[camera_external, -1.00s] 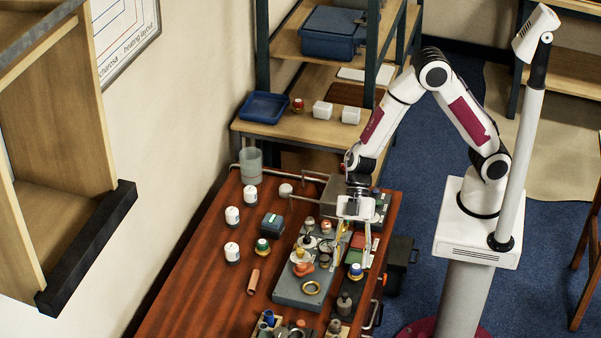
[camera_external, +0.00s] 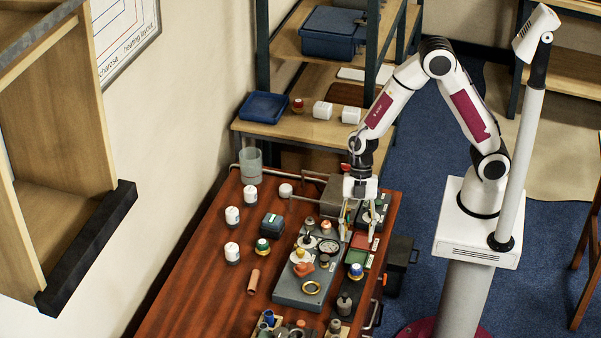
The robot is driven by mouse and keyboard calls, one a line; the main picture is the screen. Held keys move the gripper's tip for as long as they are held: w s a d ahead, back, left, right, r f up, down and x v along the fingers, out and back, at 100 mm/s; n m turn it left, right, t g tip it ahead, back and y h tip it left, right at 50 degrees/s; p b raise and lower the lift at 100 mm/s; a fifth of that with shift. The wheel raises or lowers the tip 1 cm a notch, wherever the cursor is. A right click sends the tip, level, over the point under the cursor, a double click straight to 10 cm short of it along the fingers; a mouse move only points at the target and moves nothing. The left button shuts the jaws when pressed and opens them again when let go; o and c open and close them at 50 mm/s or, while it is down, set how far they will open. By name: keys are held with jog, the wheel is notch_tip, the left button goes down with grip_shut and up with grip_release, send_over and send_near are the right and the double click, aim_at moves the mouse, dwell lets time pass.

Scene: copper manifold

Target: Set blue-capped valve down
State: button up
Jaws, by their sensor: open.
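The blue-capped valve (camera_external: 356,271) has a blue top, a pale body and a yellowish base. It stands upright on the right side of the table, just in front of a green pad (camera_external: 356,257). My gripper (camera_external: 357,238) points down above and behind the valve in the picture, over the red pad (camera_external: 361,242). Its two fingers are spread, with nothing seen between them. The gripper is apart from the valve.
A grey manifold board (camera_external: 292,288) with several valves and a gauge lies left of the valve. A green-capped valve (camera_external: 262,245) and white-capped jars (camera_external: 232,215) stand further left. A dark box (camera_external: 400,252) is beyond the right table edge. Bare wood shows at the left.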

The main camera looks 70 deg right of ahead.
send_near(356, 266)
jog(key=shift+w+x, duration=0.15)
jog(key=shift+x, duration=0.5)
jog(key=shift+w+x, duration=0.15)
jog(key=shift+x, duration=0.5)
jog(key=shift+a, duration=0.1)
jog(key=shift+x, duration=1.25)
jog(key=shift+s+f, duration=0.1)
jog(key=shift+f, duration=0.05)
jog(key=shift+s+x, duration=0.15)
jog(key=shift+x, duration=0.55)
jog(key=shift+s+x, duration=0.15)
jog(key=shift+x, duration=1.55)
jog(key=c, duration=1.2)
